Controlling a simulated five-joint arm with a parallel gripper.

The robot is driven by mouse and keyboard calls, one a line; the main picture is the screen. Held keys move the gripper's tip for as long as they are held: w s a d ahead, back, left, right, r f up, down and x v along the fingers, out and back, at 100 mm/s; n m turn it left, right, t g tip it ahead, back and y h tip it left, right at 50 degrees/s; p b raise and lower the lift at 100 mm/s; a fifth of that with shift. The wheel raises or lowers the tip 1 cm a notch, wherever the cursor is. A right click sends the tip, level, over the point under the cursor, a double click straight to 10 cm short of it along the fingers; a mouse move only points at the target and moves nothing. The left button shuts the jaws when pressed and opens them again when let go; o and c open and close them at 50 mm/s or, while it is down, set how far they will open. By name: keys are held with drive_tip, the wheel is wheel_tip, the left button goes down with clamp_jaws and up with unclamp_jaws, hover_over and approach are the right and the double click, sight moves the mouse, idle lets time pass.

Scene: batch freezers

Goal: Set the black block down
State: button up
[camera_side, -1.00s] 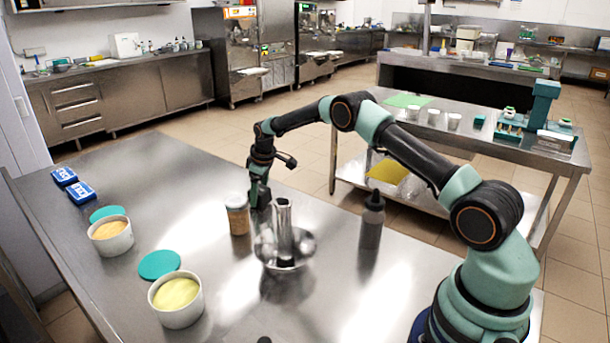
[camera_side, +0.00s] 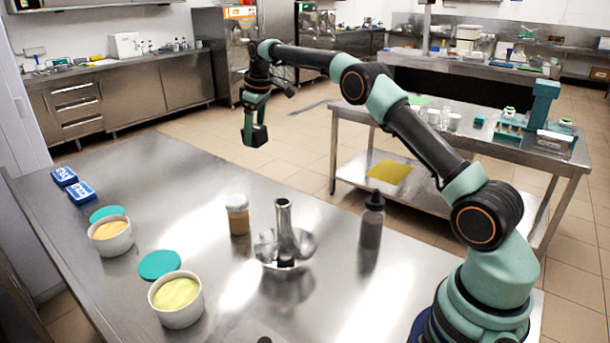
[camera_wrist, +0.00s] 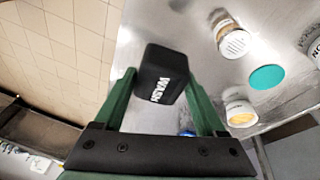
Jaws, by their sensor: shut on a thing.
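The black block (camera_side: 260,136) is between the fingertips of my gripper (camera_side: 254,128), held well above the steel table. In the wrist view the block (camera_wrist: 163,75) shows white lettering reading "WASH" and sits tilted between the two green fingers of my gripper (camera_wrist: 160,90). My gripper is shut on it. The block hangs near the far edge of the steel table (camera_side: 200,165) in the side view, clear of every surface.
On the table stand a jar (camera_side: 238,215), a shiny metal bowl with an upright metal cylinder (camera_side: 285,235), a dark squeeze bottle (camera_side: 372,222) and two white tubs (camera_side: 176,300) (camera_side: 111,236) with teal lids nearby. Blue boxes (camera_side: 80,191) lie at the left. The table's far middle is clear.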

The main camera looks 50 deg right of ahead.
drive_tip(key=shift+s+d+r, duration=0.25)
drive_tip(key=shift+s+r, duration=0.05)
drive_tip(key=shift+r, duration=0.15)
drive_tip(key=s+d+m, duration=0.3)
drive_tip(key=s+m, duration=0.2)
drive_tip(key=s, duration=0.8)
drive_tip(key=shift+d, duration=0.3)
drive_tip(key=f, duration=2)
drive_tip(key=shift+s, duration=0.2)
drive_tip(key=shift+f, duration=0.15)
drive_tip(key=o, duration=1.5)
